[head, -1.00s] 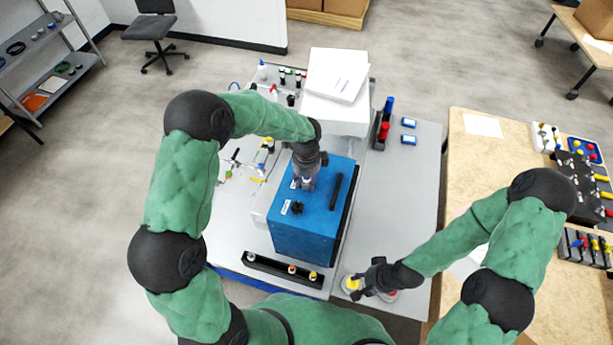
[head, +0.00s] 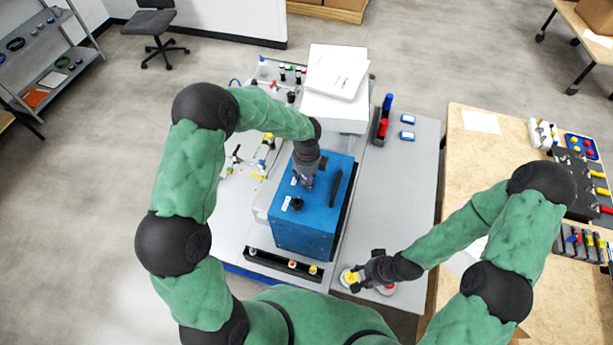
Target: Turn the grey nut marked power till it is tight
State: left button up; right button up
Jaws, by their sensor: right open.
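The blue analyser box (head: 303,236) stands on the grey table, with a black handle (head: 336,188) and a dark knob (head: 297,204) on its top. My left gripper (head: 307,186) points down onto the back left of the box top. Its fingers and arm hide what is under it; the grey nut marked power cannot be made out, and I cannot tell whether the fingers are shut. White labels (head: 286,203) show on the box top. My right gripper (head: 362,284) is open, low over the front right of the table, beside a yellow round piece (head: 350,277).
A black strip (head: 283,264) with several small coloured-top pieces lies in front of the box. A white machine (head: 337,90) stands behind it. Red and blue bottles (head: 384,122) stand at the back right. The grey table (head: 398,200) right of the box is mostly clear.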

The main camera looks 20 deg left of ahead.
pick_arm(q)
jog(key=shift+f+n+b, duration=0.2)
jog(key=shift+n+b, duration=0.65)
jog(key=shift+n, duration=0.05)
jog(key=n+b, duration=0.3)
jog(key=n, duration=0.1)
jog(key=shift+n, duration=0.3)
jog(key=n+b, duration=0.2)
jog(key=n, duration=0.1)
jog(key=n+b, duration=0.2)
jog(key=n, duration=0.2)
jog(key=shift+n, duration=0.4)
jog(key=n+b, duration=0.3)
jog(key=n, duration=0.2)
jog(key=shift+n, duration=0.4)
jog(key=n+b, duration=0.1)
jog(key=n, duration=0.3)
jog(key=shift+r+b, duration=0.15)
jog(key=shift+b, duration=0.2)
